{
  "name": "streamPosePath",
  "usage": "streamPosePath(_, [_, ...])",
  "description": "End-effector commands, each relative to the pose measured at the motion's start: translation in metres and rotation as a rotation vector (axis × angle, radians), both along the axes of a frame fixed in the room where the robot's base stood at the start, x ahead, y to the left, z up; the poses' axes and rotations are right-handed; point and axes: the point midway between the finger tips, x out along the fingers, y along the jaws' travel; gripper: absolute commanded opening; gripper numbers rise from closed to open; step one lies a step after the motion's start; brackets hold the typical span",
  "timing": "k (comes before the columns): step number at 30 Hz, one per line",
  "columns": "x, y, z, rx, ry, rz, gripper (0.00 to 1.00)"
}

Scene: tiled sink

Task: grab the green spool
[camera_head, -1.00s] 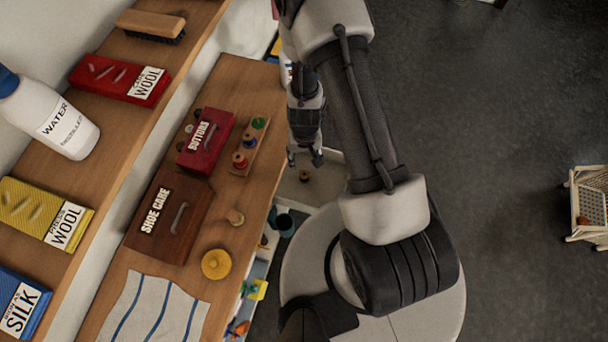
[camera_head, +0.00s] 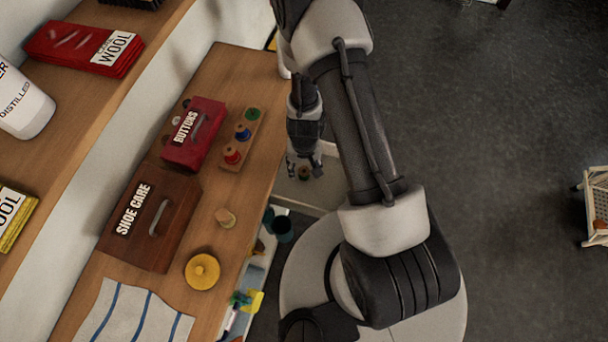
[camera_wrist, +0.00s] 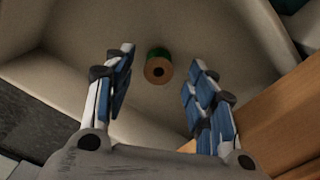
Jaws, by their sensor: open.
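A spool with green thread and a brown wooden end (camera_wrist: 158,68) lies in a pale basin (camera_wrist: 205,32), ahead of my gripper in the wrist view. It shows small in the head view (camera_head: 303,173), just below the fingertips. My gripper (camera_wrist: 156,78) is open and empty, its blue-padded fingers on either side of the spool in the picture; the spool lies beyond the tips, apart from them. My gripper (camera_head: 304,160) points down over the basin in the head view. Another green spool (camera_head: 253,114) stands on a wooden rack (camera_head: 229,164) on the bench.
The wooden bench (camera_head: 225,255) borders the basin on the left, bearing the red buttons box (camera_head: 185,150), the shoe care box (camera_head: 130,240) and a yellow round item (camera_head: 202,271). A dark teal cup (camera_head: 283,228) stands near my base. Open floor (camera_head: 480,150) is on the right.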

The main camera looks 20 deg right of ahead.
Motion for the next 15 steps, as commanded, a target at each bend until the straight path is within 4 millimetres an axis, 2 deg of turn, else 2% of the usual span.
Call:
streamPosePath(9, [-0.001, 0.000, -0.041, 0.000, 0.000, -0.001, 0.51])
streamPosePath(15, [-0.001, 0.000, -0.049, 0.000, 0.000, -0.001, 0.51])
